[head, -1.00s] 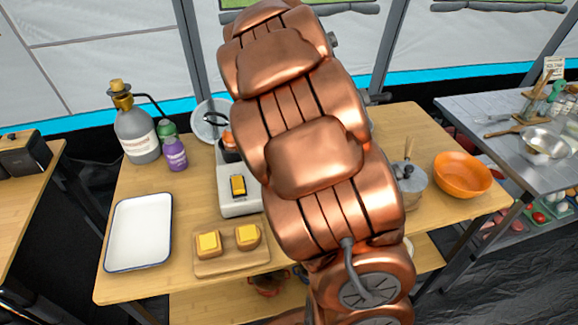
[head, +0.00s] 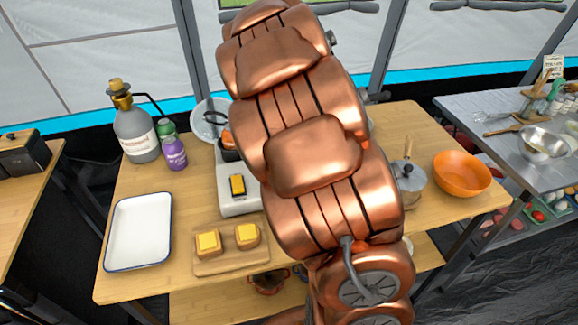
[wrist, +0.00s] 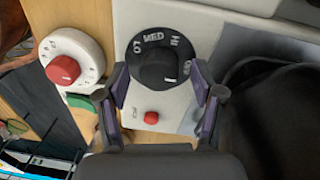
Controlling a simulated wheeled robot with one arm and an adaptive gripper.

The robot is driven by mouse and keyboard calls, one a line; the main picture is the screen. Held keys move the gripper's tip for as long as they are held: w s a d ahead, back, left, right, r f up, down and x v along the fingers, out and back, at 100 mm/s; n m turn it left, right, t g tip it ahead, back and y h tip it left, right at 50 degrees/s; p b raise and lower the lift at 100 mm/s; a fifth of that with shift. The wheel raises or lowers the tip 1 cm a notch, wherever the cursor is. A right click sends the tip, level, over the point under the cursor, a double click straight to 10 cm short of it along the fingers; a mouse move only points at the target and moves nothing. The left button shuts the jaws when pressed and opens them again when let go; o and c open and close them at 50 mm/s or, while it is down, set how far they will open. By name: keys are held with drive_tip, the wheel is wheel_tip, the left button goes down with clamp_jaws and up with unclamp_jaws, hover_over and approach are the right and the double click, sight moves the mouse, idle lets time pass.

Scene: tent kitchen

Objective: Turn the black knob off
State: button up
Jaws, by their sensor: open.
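The black knob (wrist: 157,62) shows in the wrist view as a round dial with white lettering, including "MED", and a raised grip. It is on a light panel, above a small red button (wrist: 151,117). My gripper (wrist: 158,80) is open. Its two fingers point at the knob, one on the left and one on the right. I cannot tell whether either finger touches it. In the head view my copper-coloured arm hides the gripper and the knob.
A white dial with a red centre (wrist: 66,64) is left of the knob. On the wooden table stand a white tray (head: 140,230), a board with bread and yellow slices (head: 232,262), a grey bottle (head: 138,135), a lidded pot (head: 409,190) and an orange bowl (head: 462,174).

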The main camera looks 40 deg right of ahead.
wheel_tip(320, 180, up, 12)
drive_tip(key=shift+w, duration=0.3)
idle(0.4)
idle(0.4)
drive_tip(key=s+a+f+n+p, duration=0.1)
drive_tip(key=s+a+n+p, duration=0.2)
drive_tip(key=s+a+n, duration=0.6)
drive_tip(key=s+a+n+g+p, duration=0.1)
drive_tip(key=s+a+n+p, duration=0.2)
drive_tip(key=s+a+n, duration=0.5)
drive_tip(key=s+n, duration=0.3)
drive_tip(key=s, duration=0.3)
drive_tip(key=shift+s+a+f, duration=0.25)
drive_tip(key=shift+a+f, duration=0.1)
drive_tip(key=shift+a, duration=0.05)
drive_tip(key=shift+s+f+n, duration=0.1)
drive_tip(key=shift+s+n, duration=0.1)
drive_tip(key=shift+n, duration=0.1)
drive_tip(key=shift+c, duration=0.3)
